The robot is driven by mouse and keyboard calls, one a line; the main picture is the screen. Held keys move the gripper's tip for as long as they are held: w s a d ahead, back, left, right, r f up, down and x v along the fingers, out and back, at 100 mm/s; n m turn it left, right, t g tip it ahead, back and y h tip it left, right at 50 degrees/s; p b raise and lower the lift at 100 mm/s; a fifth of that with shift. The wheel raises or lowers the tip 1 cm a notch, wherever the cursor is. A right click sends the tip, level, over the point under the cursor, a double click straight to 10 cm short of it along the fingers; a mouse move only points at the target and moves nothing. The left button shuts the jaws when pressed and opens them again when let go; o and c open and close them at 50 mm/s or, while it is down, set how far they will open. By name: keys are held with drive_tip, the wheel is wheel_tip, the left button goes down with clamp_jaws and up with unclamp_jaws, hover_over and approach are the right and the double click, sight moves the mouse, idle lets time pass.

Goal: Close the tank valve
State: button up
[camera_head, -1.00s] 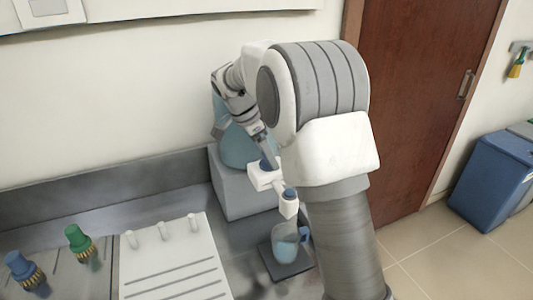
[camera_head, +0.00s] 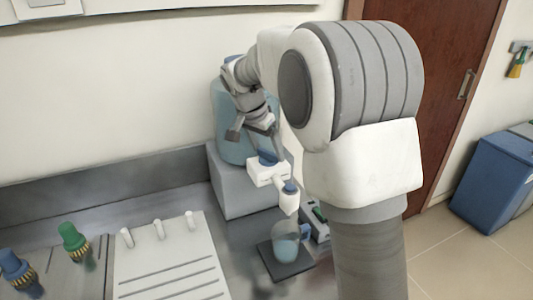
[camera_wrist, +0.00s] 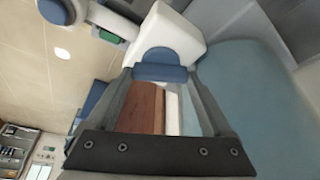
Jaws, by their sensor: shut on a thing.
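The blue tank (camera_head: 232,112) stands on a grey block (camera_head: 240,188) against the wall. A white valve body (camera_head: 263,176) sticks out from its lower front, with a blue valve handle (camera_head: 267,157) on top and a white spout with a blue collar. My gripper (camera_head: 265,150) reaches down to the handle from above. In the wrist view the blue handle (camera_wrist: 160,72) sits between the fingertips of my gripper (camera_wrist: 160,74), which are shut on it. A clear jug with bluish liquid (camera_head: 286,243) stands below the spout. I cannot see any flow clearly.
The jug rests on a dark scale plate (camera_head: 284,262). A white drying board (camera_head: 165,265) with pegs lies to the left. A blue bin (camera_head: 490,180) stands on the floor at right.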

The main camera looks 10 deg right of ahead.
drive_tip(key=n+y, duration=0.1)
drive_tip(key=n, duration=0.1)
drive_tip(key=n+t+y, duration=0.1)
drive_tip(key=n, duration=0.2)
drive_tip(key=shift+s+d+r, duration=0.1)
drive_tip(key=shift+d, duration=0.05)
drive_tip(key=n+y, duration=0.1)
drive_tip(key=n, duration=0.2)
drive_tip(key=shift+d+t, duration=0.1)
drive_tip(key=shift+t, duration=0.2)
drive_tip(key=shift+n+y+p, duration=0.6)
drive_tip(key=shift+n+y, duration=0.1)
drive_tip(key=shift+n, duration=1.2)
drive_tip(key=o, duration=1.1)
drive_tip(key=shift+o, duration=0.2)
drive_tip(key=p+v, duration=0.1)
drive_tip(key=v, duration=1.6)
drive_tip(key=shift+r, duration=0.2)
drive_tip(key=shift+d, duration=0.1)
